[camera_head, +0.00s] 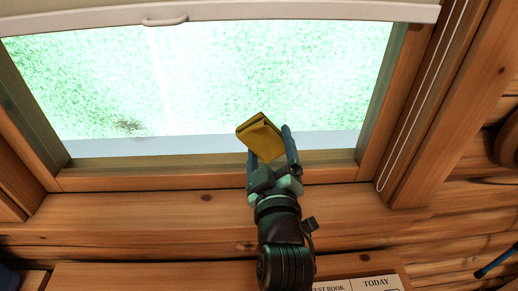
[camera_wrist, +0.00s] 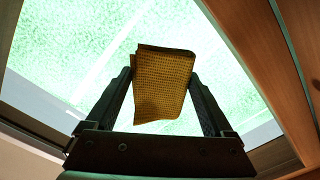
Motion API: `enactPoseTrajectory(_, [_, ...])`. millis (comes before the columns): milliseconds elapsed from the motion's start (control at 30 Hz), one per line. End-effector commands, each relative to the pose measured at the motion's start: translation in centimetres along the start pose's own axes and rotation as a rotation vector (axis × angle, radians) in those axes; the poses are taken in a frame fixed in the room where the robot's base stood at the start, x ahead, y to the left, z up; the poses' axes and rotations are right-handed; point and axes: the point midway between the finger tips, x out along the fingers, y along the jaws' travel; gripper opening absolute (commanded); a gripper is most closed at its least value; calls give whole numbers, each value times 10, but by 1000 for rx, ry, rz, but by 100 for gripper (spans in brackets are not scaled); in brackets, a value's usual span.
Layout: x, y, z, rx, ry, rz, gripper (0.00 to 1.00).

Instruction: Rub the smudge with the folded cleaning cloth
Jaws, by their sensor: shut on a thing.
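The folded yellow cleaning cloth (camera_head: 261,138) is held between the two fingers of my gripper (camera_head: 273,147), in front of the lower middle of the window pane. In the wrist view the cloth (camera_wrist: 163,85) shows its waffle weave, and the fingers of my gripper (camera_wrist: 165,90) press on its left and right sides. The smudge (camera_head: 129,125) is a dark brownish patch low on the left part of the pane, well left of the cloth. I cannot tell whether the cloth touches the glass.
A wooden frame (camera_head: 210,178) surrounds the window. A pale blind (camera_head: 230,12) with a handle hangs across the top. A cord (camera_head: 424,100) hangs at the right. Printed papers (camera_head: 375,283) lie at the bottom right. The pane between cloth and smudge is clear.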

Motion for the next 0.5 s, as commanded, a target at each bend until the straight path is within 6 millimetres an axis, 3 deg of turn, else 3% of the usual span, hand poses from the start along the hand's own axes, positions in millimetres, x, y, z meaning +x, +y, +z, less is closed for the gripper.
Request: enactPoseTrajectory(500, [3, 27, 24, 0, -1, 4, 35])
